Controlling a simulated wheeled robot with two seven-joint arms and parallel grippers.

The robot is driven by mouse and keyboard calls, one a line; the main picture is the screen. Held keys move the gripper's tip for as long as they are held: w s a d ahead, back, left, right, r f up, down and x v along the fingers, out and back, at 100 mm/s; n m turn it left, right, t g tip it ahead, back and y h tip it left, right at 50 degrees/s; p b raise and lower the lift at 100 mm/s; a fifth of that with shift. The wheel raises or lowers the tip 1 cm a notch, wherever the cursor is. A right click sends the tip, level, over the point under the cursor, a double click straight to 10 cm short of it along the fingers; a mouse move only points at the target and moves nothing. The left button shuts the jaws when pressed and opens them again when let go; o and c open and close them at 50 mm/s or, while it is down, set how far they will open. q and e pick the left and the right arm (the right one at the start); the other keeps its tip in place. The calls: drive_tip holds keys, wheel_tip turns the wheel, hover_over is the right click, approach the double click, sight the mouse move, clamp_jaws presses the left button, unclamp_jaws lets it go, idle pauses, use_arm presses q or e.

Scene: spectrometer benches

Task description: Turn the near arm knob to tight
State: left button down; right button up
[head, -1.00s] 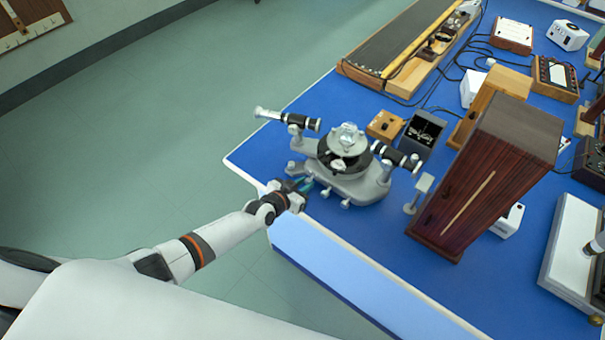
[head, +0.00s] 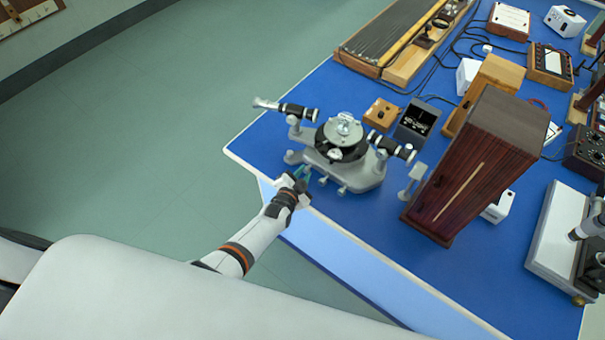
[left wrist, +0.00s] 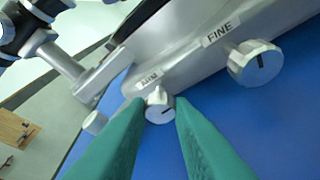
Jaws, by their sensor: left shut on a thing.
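The spectrometer (head: 350,178), a grey base with a round black-and-silver table and two tubes, stands at the blue bench's near left corner. My left gripper (head: 303,175) reaches its front edge from below. In the left wrist view, the small silver near arm knob (left wrist: 159,109) sits under a label that seems to read ARM. It has a short dark line on its face. The green fingers of my left gripper (left wrist: 158,106) are shut on it, one on each side. No tight mark can be made out. My right gripper is in neither view.
A larger knob (left wrist: 255,62) labelled FINE is right of the arm knob. A tall dark wooden box (head: 470,165) stands right of the spectrometer, with a small wooden box (head: 381,114) behind it. The floor to the left is clear.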

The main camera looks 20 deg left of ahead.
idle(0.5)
use_arm(q)
drive_tip(key=c, duration=1.3)
unclamp_jaws()
drive_tip(key=shift+o, duration=0.2)
drive_tip(key=shift+s, duration=0.1)
drive_tip(key=shift+s+r, duration=0.15)
drive_tip(key=shift+s, duration=0.1)
drive_tip(key=p+v, duration=0.1)
drive_tip(key=v, duration=1)
drive_tip(key=shift+s+d, duration=0.1)
drive_tip(key=shift+s, duration=0.05)
drive_tip(key=w+f+n+b, duration=0.1)
drive_tip(key=w+b, duration=0.2)
drive_tip(key=b, duration=0.2)
drive_tip(key=w+f+n+g+h+b, duration=0.1)
drive_tip(key=w+b, duration=0.3)
drive_tip(key=b, duration=0.2)
drive_tip(key=w+f+n+h+b, duration=0.1)
drive_tip(key=w+n+b, duration=0.1)
drive_tip(key=w+b, duration=0.2)
drive_tip(key=shift+w+d+f+b, duration=0.1)
drive_tip(key=shift+d+f+b, duration=0.1)
drive_tip(key=shift+b, duration=0.85)
